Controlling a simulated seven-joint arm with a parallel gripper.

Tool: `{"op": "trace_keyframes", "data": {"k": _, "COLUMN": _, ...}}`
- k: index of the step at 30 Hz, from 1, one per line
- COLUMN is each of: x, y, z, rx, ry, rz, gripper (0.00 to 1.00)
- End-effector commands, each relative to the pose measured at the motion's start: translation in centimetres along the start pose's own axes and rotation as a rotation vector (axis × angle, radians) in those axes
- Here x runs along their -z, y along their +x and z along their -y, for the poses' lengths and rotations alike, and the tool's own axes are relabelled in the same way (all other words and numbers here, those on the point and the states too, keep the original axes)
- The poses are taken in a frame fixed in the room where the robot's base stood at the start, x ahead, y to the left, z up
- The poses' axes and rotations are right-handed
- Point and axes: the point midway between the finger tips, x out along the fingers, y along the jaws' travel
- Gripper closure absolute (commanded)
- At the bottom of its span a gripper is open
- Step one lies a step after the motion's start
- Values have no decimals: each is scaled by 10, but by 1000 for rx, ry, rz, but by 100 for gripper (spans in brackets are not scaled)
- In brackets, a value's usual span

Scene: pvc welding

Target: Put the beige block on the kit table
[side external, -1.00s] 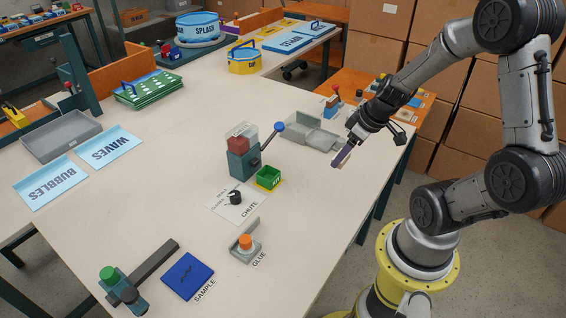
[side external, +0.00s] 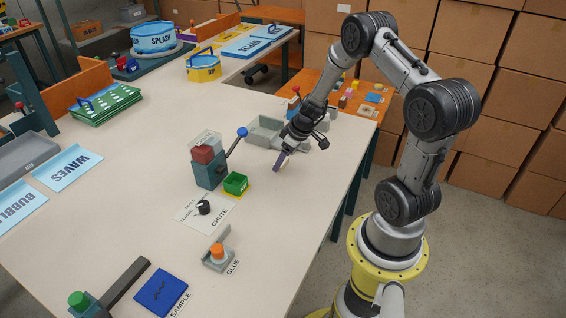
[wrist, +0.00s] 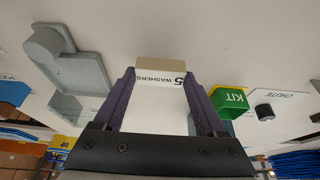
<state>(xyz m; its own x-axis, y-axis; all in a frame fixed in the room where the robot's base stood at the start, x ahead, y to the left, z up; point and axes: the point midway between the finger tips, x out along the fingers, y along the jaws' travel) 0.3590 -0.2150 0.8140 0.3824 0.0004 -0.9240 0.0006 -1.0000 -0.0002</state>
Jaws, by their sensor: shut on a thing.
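A beige block (wrist: 162,65) with a white face reading "5 WASHERS" sits between my fingertips in the wrist view. My gripper (wrist: 158,84) is shut on it. In the side view my gripper (side external: 279,163) points down above the pale table (side external: 265,215), right of the green box; its purple fingers mostly hide the block. I cannot tell if the block touches the surface. An orange table (side external: 345,75) with small coloured blocks stands behind my arm.
A grey divided tray (side external: 266,131) lies just behind my gripper. A red and teal press (side external: 209,165) with a blue-knobbed lever stands to the left. A black knob (side external: 203,207) on the chute card and an orange-topped glue holder (side external: 217,255) are nearer. The table's right front is clear.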

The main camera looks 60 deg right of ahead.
Motion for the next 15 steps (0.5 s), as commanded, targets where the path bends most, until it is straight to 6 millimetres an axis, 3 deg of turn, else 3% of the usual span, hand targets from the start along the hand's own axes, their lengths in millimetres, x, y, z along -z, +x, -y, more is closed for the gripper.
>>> {"op": "trace_keyframes", "data": {"k": 4, "x": -6, "y": 14, "z": 0, "rx": 0, "ry": 0, "rz": 0, "gripper": 79}}
{"op": "trace_keyframes", "data": {"k": 15, "x": -7, "y": 17, "z": 0, "rx": -1, "ry": 0, "rz": -1, "gripper": 79}}
